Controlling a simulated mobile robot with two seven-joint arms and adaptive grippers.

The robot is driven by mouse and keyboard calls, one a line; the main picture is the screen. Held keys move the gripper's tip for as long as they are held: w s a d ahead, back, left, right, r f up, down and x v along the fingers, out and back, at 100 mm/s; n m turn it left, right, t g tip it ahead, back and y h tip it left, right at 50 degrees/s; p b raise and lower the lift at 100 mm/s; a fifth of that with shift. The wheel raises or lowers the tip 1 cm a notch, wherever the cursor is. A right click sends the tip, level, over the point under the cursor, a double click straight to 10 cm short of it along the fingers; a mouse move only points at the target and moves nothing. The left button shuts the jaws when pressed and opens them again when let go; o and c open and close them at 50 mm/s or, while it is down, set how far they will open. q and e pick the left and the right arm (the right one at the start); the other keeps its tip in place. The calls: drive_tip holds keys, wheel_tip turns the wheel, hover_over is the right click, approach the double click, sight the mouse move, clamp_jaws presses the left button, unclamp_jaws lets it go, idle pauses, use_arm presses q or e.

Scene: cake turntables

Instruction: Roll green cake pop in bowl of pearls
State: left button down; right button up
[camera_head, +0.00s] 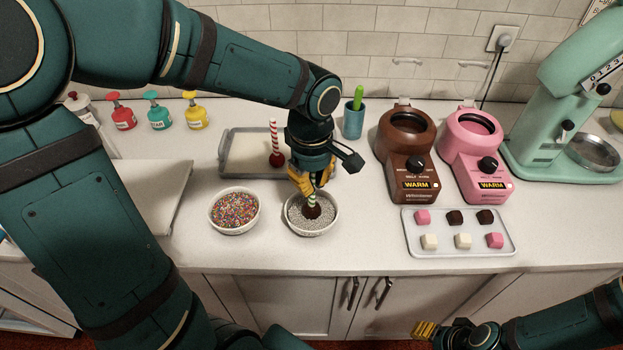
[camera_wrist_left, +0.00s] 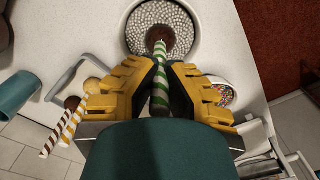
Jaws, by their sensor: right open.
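The bowl of pearls (camera_head: 328,225) is a white bowl of silver-grey beads at the middle of the counter. My left gripper (camera_head: 312,187) is above it, shut on the green-and-white striped stick of the green cake pop (camera_head: 312,211). Its brown ball points down into the bowl, at the pearls; how deep it sits is hard to tell. In the left wrist view the striped stick (camera_wrist_left: 161,90) runs between the yellow fingers, and the bowl (camera_wrist_left: 196,24) lies beyond. My right gripper (camera_head: 425,330) is open and empty at the bottom right, in front of the counter.
A bowl of colored sprinkles (camera_head: 235,211) stands just left of the pearls. A tray (camera_head: 228,155) with a red-striped cake pop (camera_head: 275,145) is behind. Brown (camera_head: 407,150) and pink (camera_head: 477,150) melters and a tray of cubes (camera_head: 459,249) are at right.

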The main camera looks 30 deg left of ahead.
use_arm(q)
drive_tip(key=shift+r+p, duration=2.15)
drive_tip(key=shift+r, duration=0.9)
